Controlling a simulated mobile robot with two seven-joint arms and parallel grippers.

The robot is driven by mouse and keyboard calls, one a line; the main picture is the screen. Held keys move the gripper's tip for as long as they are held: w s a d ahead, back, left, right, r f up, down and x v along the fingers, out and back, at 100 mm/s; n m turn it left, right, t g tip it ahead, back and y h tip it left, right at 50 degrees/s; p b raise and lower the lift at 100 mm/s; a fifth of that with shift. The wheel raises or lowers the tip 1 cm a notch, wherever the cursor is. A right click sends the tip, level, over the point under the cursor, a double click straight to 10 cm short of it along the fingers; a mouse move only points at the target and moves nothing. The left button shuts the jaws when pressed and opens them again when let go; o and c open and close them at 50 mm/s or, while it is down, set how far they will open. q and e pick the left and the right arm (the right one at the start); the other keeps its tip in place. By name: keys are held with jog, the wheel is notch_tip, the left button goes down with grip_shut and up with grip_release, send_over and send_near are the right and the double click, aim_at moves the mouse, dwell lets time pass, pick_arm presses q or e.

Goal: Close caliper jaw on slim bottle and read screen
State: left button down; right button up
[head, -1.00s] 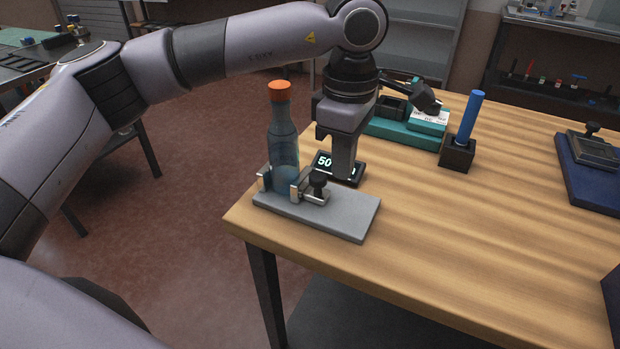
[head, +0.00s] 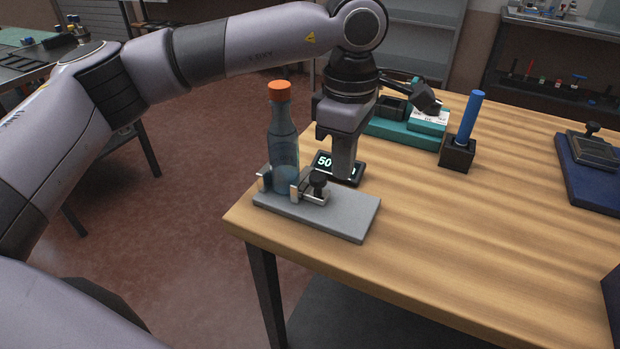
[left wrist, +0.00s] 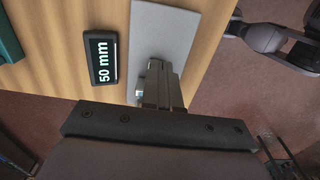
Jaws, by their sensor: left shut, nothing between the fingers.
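The slim bottle (head: 284,145), bluish with an orange cap, stands upright on the grey caliper base (head: 345,218) near the table's left corner. It stands between the fixed jaw (head: 263,180) and the sliding jaw (head: 295,192), which carries a black knob (head: 318,183). I cannot tell whether both jaws touch it. The screen (head: 324,161) behind the base is partly hidden by my left gripper; in the left wrist view the screen (left wrist: 102,58) reads "50 mm". My left gripper (head: 343,178) points down, shut and empty, behind the knob. My right gripper is not in view.
A blue cylinder (head: 470,118) stands in a black block (head: 457,154) to the right. A blue board with a device (head: 594,150) is at the far right. The table's middle is clear.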

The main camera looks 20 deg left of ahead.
pick_arm(q)
jog(key=shift+f, duration=0.15)
jog(key=shift+f+b, duration=1.9)
jog(key=shift+f, duration=0.5)
jog(key=shift+a, duration=0.75)
jog(key=shift+d, duration=0.3)
jog(key=shift+d+r, duration=0.1)
jog(key=shift+d, duration=0.2)
notch_tip(320, 180, up, 6)
jog(key=p, duration=0.3)
jog(key=shift+p, duration=0.4)
jog(key=shift+s, duration=0.1)
